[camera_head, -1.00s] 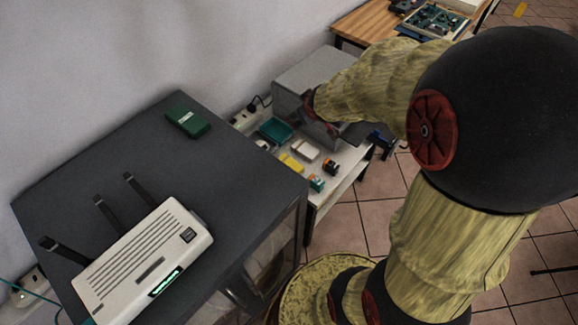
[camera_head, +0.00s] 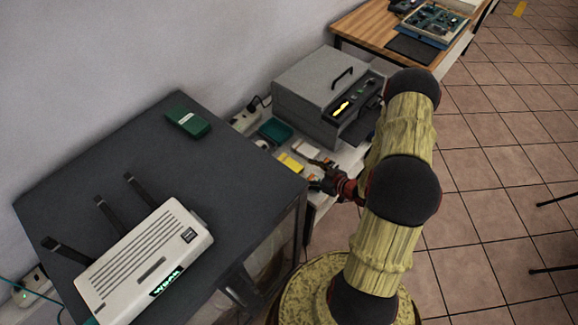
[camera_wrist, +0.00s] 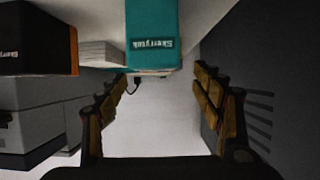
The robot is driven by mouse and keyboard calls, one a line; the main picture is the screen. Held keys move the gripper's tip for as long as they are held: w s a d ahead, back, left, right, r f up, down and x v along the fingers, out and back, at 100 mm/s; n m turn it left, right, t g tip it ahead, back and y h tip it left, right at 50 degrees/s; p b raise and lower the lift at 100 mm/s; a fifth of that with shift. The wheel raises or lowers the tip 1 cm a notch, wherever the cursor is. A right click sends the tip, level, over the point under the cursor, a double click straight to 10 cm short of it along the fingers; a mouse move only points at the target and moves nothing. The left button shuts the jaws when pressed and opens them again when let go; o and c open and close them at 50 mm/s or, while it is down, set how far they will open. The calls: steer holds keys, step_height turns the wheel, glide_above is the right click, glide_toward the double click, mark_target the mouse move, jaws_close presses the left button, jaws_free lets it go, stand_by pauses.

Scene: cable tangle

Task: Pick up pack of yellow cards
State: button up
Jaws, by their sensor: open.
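The pack of yellow cards (camera_head: 290,163) lies on the low white table, beyond the corner of the dark cabinet, in the head view. My gripper (camera_head: 317,174) is close to its right, over the near part of that table. In the wrist view my gripper (camera_wrist: 162,88) is open, with nothing held between its fingers. A teal box with a printed label (camera_wrist: 153,38) stands ahead of the fingers, roughly centred. I cannot make out the yellow pack in the wrist view.
A white box (camera_head: 306,148) and a teal tray (camera_head: 275,130) are near the yellow pack. A black and orange box (camera_wrist: 38,40) is at the wrist view's left. A grey machine (camera_head: 315,88) stands behind. The dark cabinet (camera_head: 80,170) bears a white router (camera_head: 140,262) and green case (camera_head: 188,121).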

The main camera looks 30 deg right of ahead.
mark_target(290, 165)
steer(key=shift+w+a+f, duration=0.3)
steer(key=shift+a+f, duration=0.05)
steer(key=b+x, duration=0.3)
steer(key=x, duration=0.3)
steer(key=shift+w+f, duration=0.15)
steer(key=shift+w, duration=0.2)
steer(key=shift+d, duration=0.1)
steer(key=shift+c, duration=1.1)
steer(key=c, duration=1.1)
